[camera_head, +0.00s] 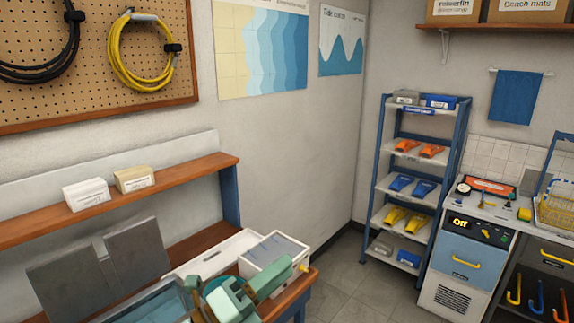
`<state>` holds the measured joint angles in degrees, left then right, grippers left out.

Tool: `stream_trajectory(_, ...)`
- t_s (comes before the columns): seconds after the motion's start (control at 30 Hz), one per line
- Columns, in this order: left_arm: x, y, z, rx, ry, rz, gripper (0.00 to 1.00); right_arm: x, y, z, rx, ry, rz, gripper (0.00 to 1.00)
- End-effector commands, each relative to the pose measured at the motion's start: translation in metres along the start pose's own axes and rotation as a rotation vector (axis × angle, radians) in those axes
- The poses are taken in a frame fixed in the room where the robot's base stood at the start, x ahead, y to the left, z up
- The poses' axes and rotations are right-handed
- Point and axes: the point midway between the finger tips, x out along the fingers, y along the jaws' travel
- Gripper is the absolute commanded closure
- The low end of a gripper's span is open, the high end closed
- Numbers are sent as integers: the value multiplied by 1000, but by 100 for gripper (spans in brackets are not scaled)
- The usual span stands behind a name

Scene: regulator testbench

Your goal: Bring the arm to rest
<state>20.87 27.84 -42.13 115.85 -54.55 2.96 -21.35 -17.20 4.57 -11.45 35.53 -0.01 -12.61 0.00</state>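My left gripper (262,284) shows in mint green at the bottom of the head view, low over the right end of the wooden workbench (297,291). Its blocky parts overlap, so I cannot tell whether its fingers are apart or hold anything. A white box with a pale grey-blue top (274,250) and a small yellow knob (304,267) is right behind it; I cannot tell whether they touch. My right gripper is not in view.
Dark grey panels (136,252) and a glass-sided tank (160,303) are left of the gripper. A shelf (200,173) runs above with two small boxes. Floor (350,285) between is clear.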

Motion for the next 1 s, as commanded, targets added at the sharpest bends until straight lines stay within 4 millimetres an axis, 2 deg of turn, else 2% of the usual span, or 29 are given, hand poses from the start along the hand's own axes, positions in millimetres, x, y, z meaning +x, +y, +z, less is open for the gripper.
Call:
stream_trajectory(0.07, -31, 13, 31, -211, -310, 66, 67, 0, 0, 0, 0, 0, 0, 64)
stream_trajectory(0.1, -55, 25, 46, -313, -471, 119, 67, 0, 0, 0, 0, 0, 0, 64)
stream_trajectory(0.17, -100, 49, 61, -460, -703, 222, 67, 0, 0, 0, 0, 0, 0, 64)
stream_trajectory(0.2, -132, 64, 65, -539, -837, 294, 67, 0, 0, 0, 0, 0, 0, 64)
stream_trajectory(0.3, -203, 92, 59, -682, -1090, 460, 67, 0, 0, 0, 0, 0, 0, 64)
stream_trajectory(0.4, -262, 107, 42, -773, -1270, 607, 67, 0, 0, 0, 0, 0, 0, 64)
stream_trajectory(0.6, -354, 113, 0, -883, -1526, 863, 67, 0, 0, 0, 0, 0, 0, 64)
stream_trajectory(0.7, -394, 107, -23, -914, -1631, 989, 67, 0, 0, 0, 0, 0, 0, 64)
stream_trajectory(0.8, -397, 162, -41, -962, -1600, 1021, 67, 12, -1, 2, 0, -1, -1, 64)
stream_trajectory(0.87, -402, 189, -54, -992, -1590, 1044, 67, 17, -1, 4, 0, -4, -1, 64)
stream_trajectory(1.0, -419, 257, -91, -1076, -1572, 1103, 67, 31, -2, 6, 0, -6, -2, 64)
